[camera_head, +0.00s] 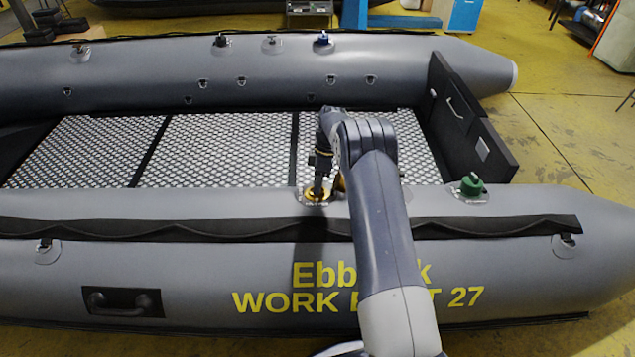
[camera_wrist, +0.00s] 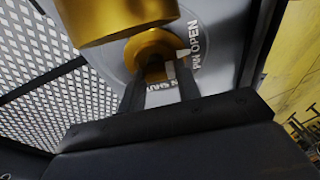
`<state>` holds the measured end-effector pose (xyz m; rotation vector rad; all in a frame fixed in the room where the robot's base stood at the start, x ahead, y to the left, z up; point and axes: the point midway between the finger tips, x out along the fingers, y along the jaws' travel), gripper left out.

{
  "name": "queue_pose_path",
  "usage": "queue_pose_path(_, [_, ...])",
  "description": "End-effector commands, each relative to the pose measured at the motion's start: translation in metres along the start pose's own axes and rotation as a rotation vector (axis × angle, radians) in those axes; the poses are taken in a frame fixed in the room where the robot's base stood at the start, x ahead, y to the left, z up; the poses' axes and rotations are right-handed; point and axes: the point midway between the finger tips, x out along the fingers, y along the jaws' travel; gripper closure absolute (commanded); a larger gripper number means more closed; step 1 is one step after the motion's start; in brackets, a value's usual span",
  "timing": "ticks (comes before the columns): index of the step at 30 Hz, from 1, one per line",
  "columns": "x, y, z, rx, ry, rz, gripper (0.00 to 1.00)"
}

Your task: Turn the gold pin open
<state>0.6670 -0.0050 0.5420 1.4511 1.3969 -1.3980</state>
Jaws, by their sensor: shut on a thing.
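The gold valve (camera_head: 312,196) sits on top of the near grey tube of the boat, left of my forearm. In the wrist view its round gold body (camera_wrist: 150,43) lies on a grey disc with lettering that includes "OPEN" (camera_wrist: 200,42). A large gold cap (camera_wrist: 115,17) shows beside it at the top. My gripper (camera_wrist: 160,80) reaches down into the valve, its two dark fingers shut on the gold pin at the centre. The pin is mostly hidden between the fingertips, so its turn angle cannot be told. My gripper (camera_head: 318,187) also shows in the head view.
A green valve (camera_head: 471,186) stands on the same tube to the right. A blue-topped valve (camera_head: 323,39) and a black one (camera_head: 221,40) are on the far tube. The dark transom (camera_head: 472,120) rises at the right. The patterned floor (camera_head: 225,148) is clear.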

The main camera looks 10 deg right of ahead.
Motion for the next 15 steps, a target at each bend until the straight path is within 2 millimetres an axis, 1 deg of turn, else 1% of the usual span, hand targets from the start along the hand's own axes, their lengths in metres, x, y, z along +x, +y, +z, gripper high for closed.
queue_pose_path(13, [-0.0009, 0.0005, 0.0, -0.012, 0.0, 0.0, 0.91])
queue_pose_path(14, [-0.0009, 0.0005, 0.0, -0.012, 0.0, 0.0, 0.67])
queue_pose_path(15, [-0.0009, 0.0005, 0.0, -0.012, 0.0, 0.0, 0.63])
